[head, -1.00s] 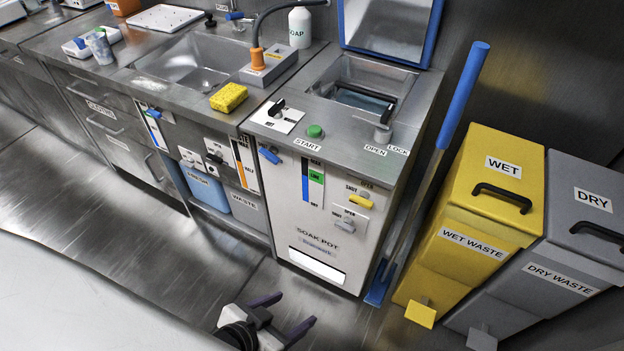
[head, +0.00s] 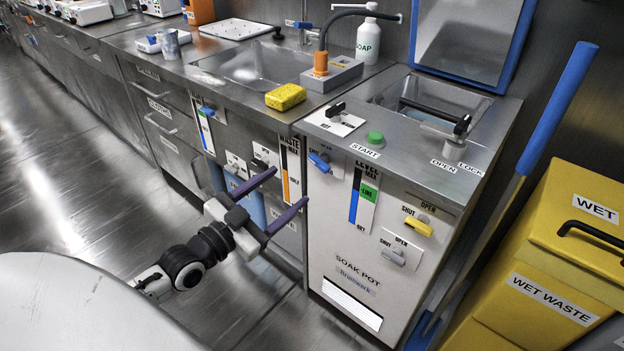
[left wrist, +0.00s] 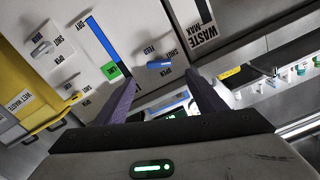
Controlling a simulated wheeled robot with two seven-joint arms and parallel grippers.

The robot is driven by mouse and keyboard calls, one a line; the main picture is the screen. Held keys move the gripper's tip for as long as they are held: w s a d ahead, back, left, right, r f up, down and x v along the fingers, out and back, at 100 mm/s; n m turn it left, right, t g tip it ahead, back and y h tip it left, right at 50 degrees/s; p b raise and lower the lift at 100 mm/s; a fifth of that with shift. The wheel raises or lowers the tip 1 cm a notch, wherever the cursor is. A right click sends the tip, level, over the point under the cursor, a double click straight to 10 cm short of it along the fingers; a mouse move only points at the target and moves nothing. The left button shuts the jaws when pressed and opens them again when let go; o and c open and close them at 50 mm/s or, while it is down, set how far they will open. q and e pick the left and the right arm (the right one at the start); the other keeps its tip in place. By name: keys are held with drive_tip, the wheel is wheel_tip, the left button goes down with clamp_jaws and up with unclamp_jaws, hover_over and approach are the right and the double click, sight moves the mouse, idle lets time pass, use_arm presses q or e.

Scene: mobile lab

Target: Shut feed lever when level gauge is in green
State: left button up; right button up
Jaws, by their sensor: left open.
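The feed lever (head: 319,161) is a blue handle at the upper left of the soak pot's white front. It also shows in the left wrist view (left wrist: 160,64), near the FEED, SHUT and OPEN labels. The level gauge (head: 363,198) is right of it, with a green LINE patch. The gauge's blue column appears to reach about the green patch; its exact top is hard to read. My left gripper (head: 289,187) is open and empty, left of and below the lever. In the left wrist view its fingers (left wrist: 166,88) point toward the lever, apart from it.
Yellow (head: 417,227) and grey (head: 395,257) levers sit lower right on the same panel. A green START button (head: 375,137) and a black knob (head: 336,110) are on top. Yellow wet waste bin (head: 545,290) stands right. Floor at left is clear.

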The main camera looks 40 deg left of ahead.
sight(317, 165)
use_arm(q)
drive_tip(key=w, duration=0.2)
drive_tip(key=w+b, duration=0.1)
drive_tip(key=w, duration=0.5)
drive_tip(key=shift+d, duration=0.35)
drive_tip(key=shift+w+d+b, duration=0.1)
drive_tip(key=shift+w+b, duration=0.2)
drive_tip(key=shift+w, duration=0.5)
use_arm(e)
drive_tip(key=shift+w+a+f, duration=0.1)
drive_tip(key=shift+a+f, duration=0.05)
drive_tip(key=shift+f, duration=0.05)
